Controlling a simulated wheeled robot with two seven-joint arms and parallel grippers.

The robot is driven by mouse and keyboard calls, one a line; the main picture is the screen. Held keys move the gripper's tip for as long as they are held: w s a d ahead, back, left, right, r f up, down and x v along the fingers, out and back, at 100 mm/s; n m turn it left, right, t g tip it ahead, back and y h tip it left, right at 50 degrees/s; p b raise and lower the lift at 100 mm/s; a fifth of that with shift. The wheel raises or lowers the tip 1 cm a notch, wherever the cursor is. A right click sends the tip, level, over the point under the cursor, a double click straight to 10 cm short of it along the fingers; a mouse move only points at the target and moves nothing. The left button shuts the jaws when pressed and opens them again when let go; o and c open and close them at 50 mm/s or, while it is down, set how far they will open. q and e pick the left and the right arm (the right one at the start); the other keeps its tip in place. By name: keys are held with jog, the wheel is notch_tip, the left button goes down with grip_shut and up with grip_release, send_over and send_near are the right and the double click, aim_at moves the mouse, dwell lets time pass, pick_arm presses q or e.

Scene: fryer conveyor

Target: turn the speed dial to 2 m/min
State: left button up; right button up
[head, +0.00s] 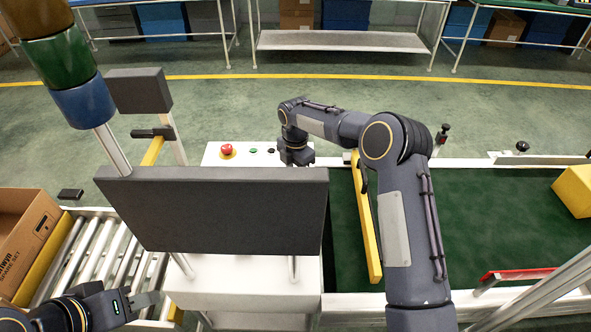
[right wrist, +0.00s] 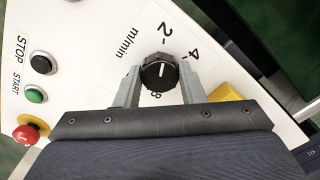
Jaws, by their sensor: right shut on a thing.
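The black speed dial (right wrist: 158,72) sits on a white panel (right wrist: 85,75) in the right wrist view. Printed marks 2, 4 and 8 and the letters m/min stand around it. A short light line shows on its face; which mark it points at is unclear. My right gripper (right wrist: 160,86) is shut on the dial, one finger on each side. In the head view my right gripper (head: 296,157) is over the panel's right end, and the dial is hidden there. My left gripper (head: 145,302) is at the lower left, far from the panel; its finger gap is not clear.
A red emergency button (head: 227,150) and green START (right wrist: 36,95) and black STOP (right wrist: 41,64) buttons share the panel. A dark screen (head: 215,208) stands before it. A roller track (head: 105,250) lies left, a green belt (head: 460,210) with a yellow block (head: 574,190) right.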

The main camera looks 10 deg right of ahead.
jog(key=shift+n, duration=0.3)
dwell(0.4)
jog(key=o, duration=1)
notch_tip(320, 180, up, 7)
jog(key=shift+f+b, duration=0.2)
jog(key=shift+b, duration=0.15)
jog(key=shift+r, duration=0.65)
